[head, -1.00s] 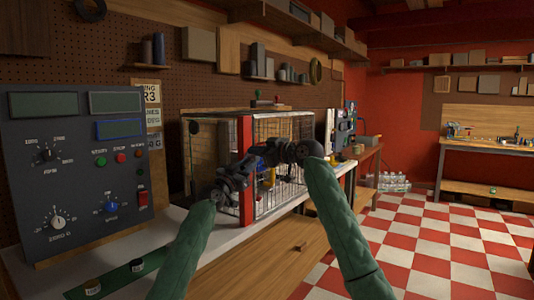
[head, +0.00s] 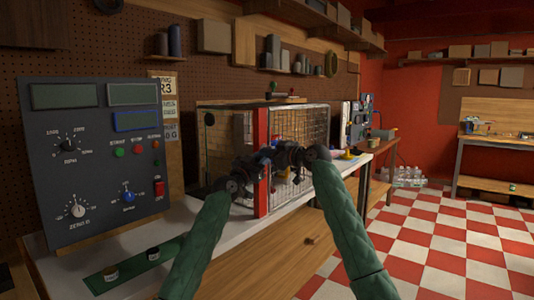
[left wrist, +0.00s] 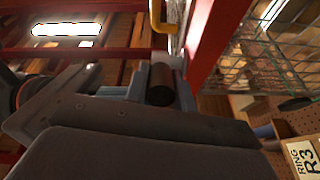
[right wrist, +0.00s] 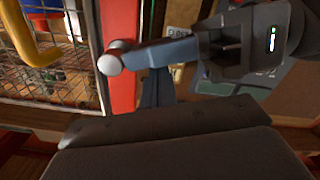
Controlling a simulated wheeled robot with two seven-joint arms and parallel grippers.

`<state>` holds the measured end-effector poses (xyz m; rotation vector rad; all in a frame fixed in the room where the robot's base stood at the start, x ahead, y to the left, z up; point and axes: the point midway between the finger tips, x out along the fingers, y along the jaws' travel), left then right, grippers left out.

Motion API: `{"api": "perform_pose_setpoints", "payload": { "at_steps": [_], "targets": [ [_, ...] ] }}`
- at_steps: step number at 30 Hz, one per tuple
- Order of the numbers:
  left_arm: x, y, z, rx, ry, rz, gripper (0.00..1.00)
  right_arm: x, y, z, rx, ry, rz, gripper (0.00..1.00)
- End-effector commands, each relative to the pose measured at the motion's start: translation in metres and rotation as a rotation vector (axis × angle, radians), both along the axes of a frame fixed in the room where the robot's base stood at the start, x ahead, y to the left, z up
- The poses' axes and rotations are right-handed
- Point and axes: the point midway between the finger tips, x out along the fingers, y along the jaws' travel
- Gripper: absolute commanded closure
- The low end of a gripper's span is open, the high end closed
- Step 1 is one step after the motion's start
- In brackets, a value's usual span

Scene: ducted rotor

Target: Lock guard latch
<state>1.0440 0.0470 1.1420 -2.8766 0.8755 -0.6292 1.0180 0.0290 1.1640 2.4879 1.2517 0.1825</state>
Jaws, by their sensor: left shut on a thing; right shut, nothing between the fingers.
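The guard cage (head: 313,125) of wire mesh stands on the bench with a red upright post (head: 262,130) at its front corner. My left gripper (head: 256,164) is at this post, shut on a dark cylindrical knob (left wrist: 160,86) with a pale end, seemingly the latch. In the right wrist view the pale end (right wrist: 110,62) shows against the red post at the left gripper's fingertips. My right gripper (right wrist: 157,88) is shut and empty, close beside the left one. A yellow handle (right wrist: 38,45) sits on the mesh door. The latch is hidden behind my grippers in the head view.
A grey control panel (head: 95,150) with dials, displays and a red switch stands at the left of the bench (head: 75,265). A green strip (head: 135,268) with small round items lies in front of it. Checkered floor (head: 440,240) is open to the right.

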Motion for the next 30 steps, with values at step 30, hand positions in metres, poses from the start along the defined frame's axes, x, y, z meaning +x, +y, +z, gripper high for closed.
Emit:
{"api": "perform_pose_setpoints", "payload": {
  "at_steps": [30],
  "targets": [
    [-0.018, 0.014, -0.008, 0.0, -0.002, 0.0, 0.66, 0.004, -0.001, -0.011, -0.005, 0.006, -0.001, 1.0]
  ]
}}
